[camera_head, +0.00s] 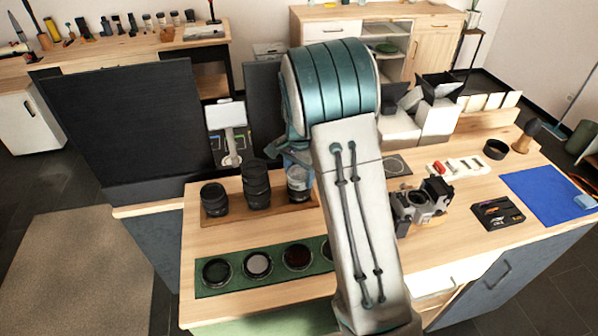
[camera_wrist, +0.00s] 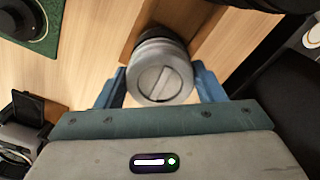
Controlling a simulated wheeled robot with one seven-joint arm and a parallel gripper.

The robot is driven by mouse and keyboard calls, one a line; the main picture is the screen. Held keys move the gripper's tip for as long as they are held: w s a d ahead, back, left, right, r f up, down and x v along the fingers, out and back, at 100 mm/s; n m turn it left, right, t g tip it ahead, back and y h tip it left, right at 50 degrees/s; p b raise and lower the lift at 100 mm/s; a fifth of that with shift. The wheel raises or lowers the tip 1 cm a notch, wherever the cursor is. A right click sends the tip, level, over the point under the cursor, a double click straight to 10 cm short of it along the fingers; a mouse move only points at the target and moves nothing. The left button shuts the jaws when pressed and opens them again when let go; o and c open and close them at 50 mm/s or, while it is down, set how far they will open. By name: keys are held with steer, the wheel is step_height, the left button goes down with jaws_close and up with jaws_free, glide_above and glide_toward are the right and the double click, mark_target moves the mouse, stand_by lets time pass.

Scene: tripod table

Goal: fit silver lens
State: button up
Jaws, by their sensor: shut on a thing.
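The silver lens (camera_wrist: 162,80) is upright, with its round capped end facing the wrist camera. My gripper (camera_wrist: 160,88) is shut on it, one blue finger on each side. In the head view the silver lens (camera_head: 299,184) shows below my gripper (camera_head: 297,160), at the right end of the wooden lens stand (camera_head: 225,219), partly hidden by my arm. I cannot tell whether it touches the stand. The camera body (camera_head: 419,205) stands on the table right of my arm, with a round opening on its upper side.
Two black lenses (camera_head: 256,185) (camera_head: 214,199) stand left of the silver lens. A green mat (camera_head: 226,289) with round filters lies in front. A black box (camera_head: 497,213) and blue cloth (camera_head: 549,196) lie to the right. A dark screen (camera_head: 125,130) rises behind left.

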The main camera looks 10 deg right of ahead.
steer(key=shift+s+f, duration=0.15)
steer(key=shift+f, duration=0.1)
steer(key=shift+m+p, duration=0.3)
steer(key=shift+m, duration=0.3)
steer(key=o, duration=1.4)
steer(key=shift+r, duration=0.1)
steer(key=shift+c, duration=0.2)
steer(key=shift+r+p, duration=2.4)
steer(key=shift+r, duration=1.15)
